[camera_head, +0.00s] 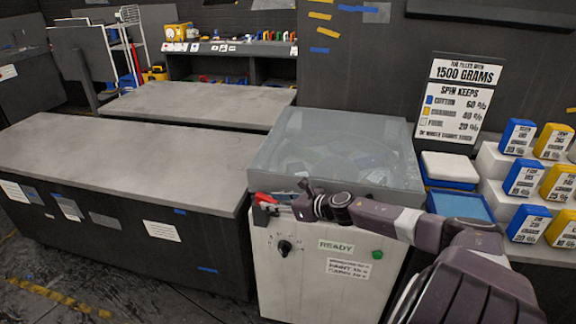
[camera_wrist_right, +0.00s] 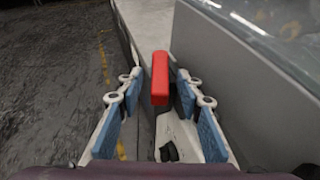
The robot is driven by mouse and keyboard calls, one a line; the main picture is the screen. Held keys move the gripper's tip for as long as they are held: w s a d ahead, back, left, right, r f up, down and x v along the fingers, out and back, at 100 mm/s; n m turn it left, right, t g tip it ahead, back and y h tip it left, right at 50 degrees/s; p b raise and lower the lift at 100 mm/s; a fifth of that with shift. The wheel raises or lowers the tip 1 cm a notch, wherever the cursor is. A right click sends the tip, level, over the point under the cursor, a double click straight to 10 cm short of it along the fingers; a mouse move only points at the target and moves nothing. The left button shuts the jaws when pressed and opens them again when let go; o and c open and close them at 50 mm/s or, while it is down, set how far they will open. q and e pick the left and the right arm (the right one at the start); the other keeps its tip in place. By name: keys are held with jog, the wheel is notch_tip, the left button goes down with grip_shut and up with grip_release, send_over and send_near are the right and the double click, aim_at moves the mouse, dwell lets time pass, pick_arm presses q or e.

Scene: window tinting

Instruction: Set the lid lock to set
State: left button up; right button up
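The lid lock appears to be the red handle (camera_head: 265,198) at the upper front left of the white machine (camera_head: 304,280), just below its clear lid (camera_head: 340,150). In the right wrist view the red handle (camera_wrist_right: 160,78) stands out between the blue-padded fingers of my right gripper (camera_wrist_right: 159,92). The fingers are apart, with a gap visible on each side of the handle. In the head view my right gripper (camera_head: 282,204) reaches the handle from the right and partly hides its base. The lid is down. My left gripper is not in view.
A black knob (camera_head: 285,247), a READY label (camera_head: 337,246) and a green button (camera_head: 377,254) are on the machine's front. A long grey table (camera_head: 120,155) stands close on the left. Blue and yellow boxes (camera_head: 522,178) stand on the right.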

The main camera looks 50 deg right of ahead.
jog(key=shift+v, duration=3.2)
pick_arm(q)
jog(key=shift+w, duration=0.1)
pick_arm(e)
jog(key=shift+v, duration=2.55)
jog(key=shift+c, duration=0.6)
